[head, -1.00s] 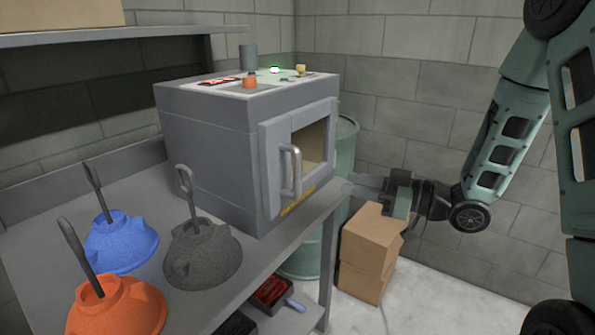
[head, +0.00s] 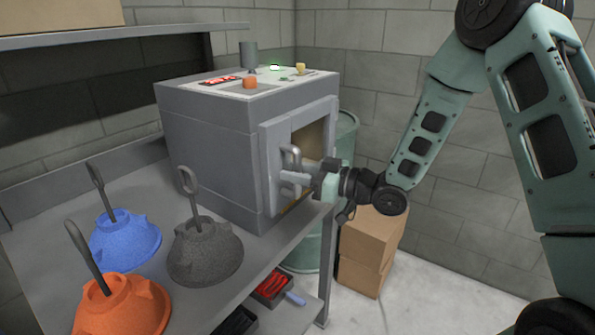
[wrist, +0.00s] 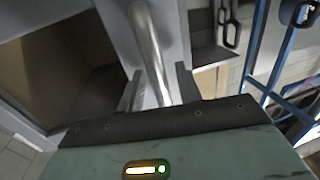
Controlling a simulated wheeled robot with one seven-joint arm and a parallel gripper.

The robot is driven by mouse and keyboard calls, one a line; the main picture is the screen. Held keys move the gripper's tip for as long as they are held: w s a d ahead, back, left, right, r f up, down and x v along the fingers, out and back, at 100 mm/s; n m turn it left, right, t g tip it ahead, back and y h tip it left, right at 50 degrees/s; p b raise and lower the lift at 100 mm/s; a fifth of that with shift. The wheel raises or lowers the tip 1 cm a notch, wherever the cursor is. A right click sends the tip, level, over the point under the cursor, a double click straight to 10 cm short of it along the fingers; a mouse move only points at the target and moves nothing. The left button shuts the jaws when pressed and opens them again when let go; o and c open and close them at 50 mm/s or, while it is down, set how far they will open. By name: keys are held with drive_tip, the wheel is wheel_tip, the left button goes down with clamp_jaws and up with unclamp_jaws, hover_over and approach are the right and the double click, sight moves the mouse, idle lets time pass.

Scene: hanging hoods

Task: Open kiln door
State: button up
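The grey kiln (head: 205,140) stands on the bench in the head view. Its door (head: 270,165) faces right, has a brown window, and appears closed. The upright metal handle (head: 291,154) is partly covered by my gripper (head: 298,173). In the wrist view, the handle (wrist: 152,45) runs down between my gripper's two fingers (wrist: 158,88). The fingers are apart, one on each side of the handle, with visible gaps. The door (wrist: 112,35) shows behind them.
Orange (head: 122,308), blue (head: 125,243) and dark grey hoods (head: 205,255) stand on the bench (head: 60,285). Cardboard boxes (head: 370,240) and a green barrel (head: 346,138) are beside the kiln. The floor at the right is clear.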

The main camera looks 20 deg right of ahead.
clamp_jaws()
drive_tip(key=shift+s+d, duration=0.1)
